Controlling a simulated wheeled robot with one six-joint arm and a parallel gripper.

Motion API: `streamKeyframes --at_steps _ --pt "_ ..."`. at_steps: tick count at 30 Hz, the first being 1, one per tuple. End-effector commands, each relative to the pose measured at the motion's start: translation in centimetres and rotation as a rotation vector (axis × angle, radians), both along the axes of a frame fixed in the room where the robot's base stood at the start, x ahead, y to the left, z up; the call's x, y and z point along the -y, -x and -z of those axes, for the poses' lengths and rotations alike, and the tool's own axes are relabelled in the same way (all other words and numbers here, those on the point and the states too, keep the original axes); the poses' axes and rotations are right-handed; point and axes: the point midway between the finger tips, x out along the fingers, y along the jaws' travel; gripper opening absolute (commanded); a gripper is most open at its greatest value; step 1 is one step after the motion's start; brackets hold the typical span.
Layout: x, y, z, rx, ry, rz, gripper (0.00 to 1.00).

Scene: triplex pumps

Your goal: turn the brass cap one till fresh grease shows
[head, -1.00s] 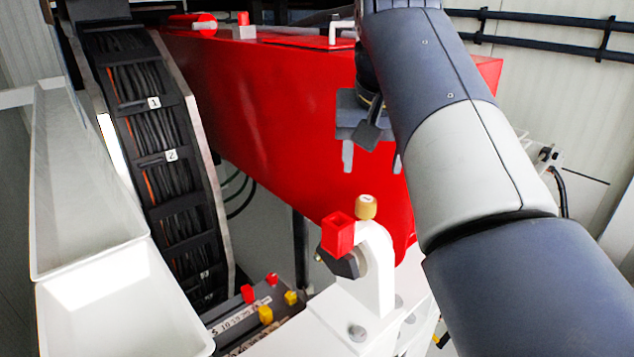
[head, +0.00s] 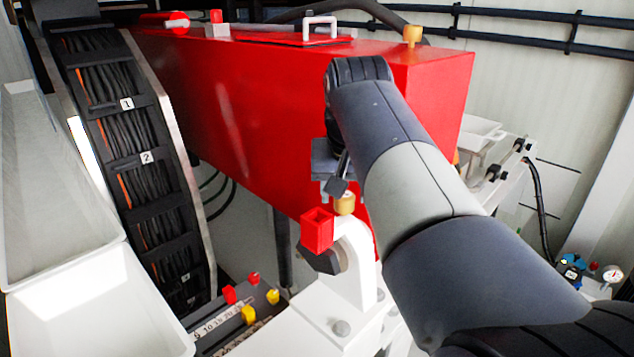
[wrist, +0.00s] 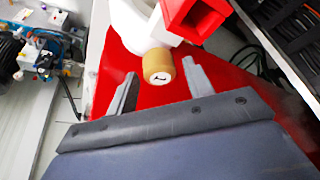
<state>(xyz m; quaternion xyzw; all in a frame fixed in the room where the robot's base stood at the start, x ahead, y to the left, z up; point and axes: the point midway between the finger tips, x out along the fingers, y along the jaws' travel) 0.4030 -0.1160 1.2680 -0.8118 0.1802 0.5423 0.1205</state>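The brass cap one (head: 345,204) is a small knurled brass cylinder on top of a white bracket (head: 356,262). In the wrist view its pale end face with a dark mark shows on the cap (wrist: 157,66). My gripper (wrist: 159,67) is open, its two grey fingers on either side of the cap, with gaps visible on both sides. In the head view my gripper (head: 332,180) is just above the cap, and its fingers are partly hidden. No grease is visible.
A red square cap (head: 316,230) sits close left of the brass cap, also on the bracket. The large red housing (head: 240,110) stands behind. Another brass cap (head: 412,36) is on its top. White trays (head: 90,300) and a cable chain (head: 135,150) are at left.

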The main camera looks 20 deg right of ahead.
Motion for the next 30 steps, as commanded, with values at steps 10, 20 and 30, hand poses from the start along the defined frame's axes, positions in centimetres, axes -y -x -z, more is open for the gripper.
streamKeyframes --at_steps 10,20,30 --pt "0.00 0.01 -0.02 0.000 0.000 0.000 0.20" --pt "-0.01 0.01 -0.06 0.000 0.000 0.012 0.10" --pt "-0.17 -0.09 -0.20 -0.002 0.001 0.174 0.10"
